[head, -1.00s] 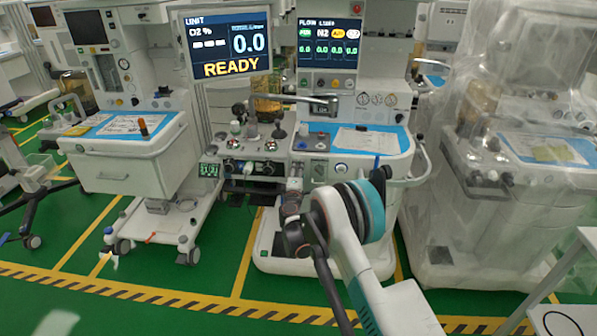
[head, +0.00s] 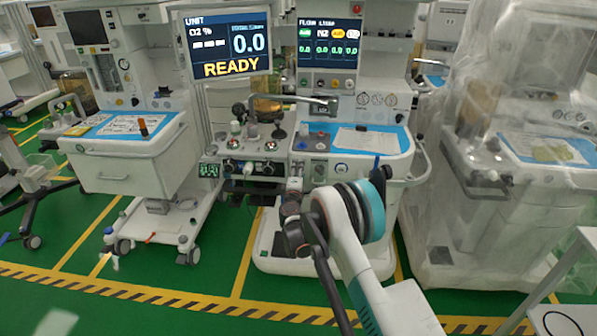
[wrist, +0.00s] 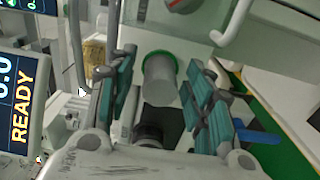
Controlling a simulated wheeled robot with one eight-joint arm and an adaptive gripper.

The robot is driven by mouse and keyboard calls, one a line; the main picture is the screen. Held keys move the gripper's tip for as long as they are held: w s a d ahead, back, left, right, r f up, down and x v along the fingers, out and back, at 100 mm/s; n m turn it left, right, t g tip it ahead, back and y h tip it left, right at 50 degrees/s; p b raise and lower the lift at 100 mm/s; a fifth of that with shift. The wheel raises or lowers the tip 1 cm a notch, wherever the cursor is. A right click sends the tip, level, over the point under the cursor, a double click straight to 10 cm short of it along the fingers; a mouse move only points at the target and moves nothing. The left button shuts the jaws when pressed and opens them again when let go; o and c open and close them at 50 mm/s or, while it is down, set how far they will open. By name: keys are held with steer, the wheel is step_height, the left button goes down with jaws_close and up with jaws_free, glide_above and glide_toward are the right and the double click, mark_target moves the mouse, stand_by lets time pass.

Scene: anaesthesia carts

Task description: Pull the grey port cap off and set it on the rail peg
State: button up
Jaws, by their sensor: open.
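The grey port cap (wrist: 161,82) shows in the wrist view as a grey cylinder with a green ring at its far end. It lies between the two teal-padded fingers of my gripper (wrist: 160,68), with a visible gap on each side. My gripper is open and holds nothing. In the head view my gripper (head: 294,184) is in front of the middle machine, below its work surface, and the cap cannot be made out there. I cannot pick out the rail peg for certain in either view.
A dark round fitting (wrist: 148,134) sits close to the cap in the wrist view. A blue lever-like piece (wrist: 258,136) is right of the fingers. The middle machine's worktop (head: 362,141) is above my gripper. A plastic-draped machine (head: 510,185) stands at the right.

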jaws_close()
steer(key=s, duration=0.6)
steer(key=shift+a, duration=0.15)
stand_by(1.1)
steer(key=shift+r, duration=0.1)
stand_by(0.3)
step_height(320, 180, up, 10)
steer(key=p, duration=0.3)
steer(key=shift+p, duration=0.3)
stand_by(1.0)
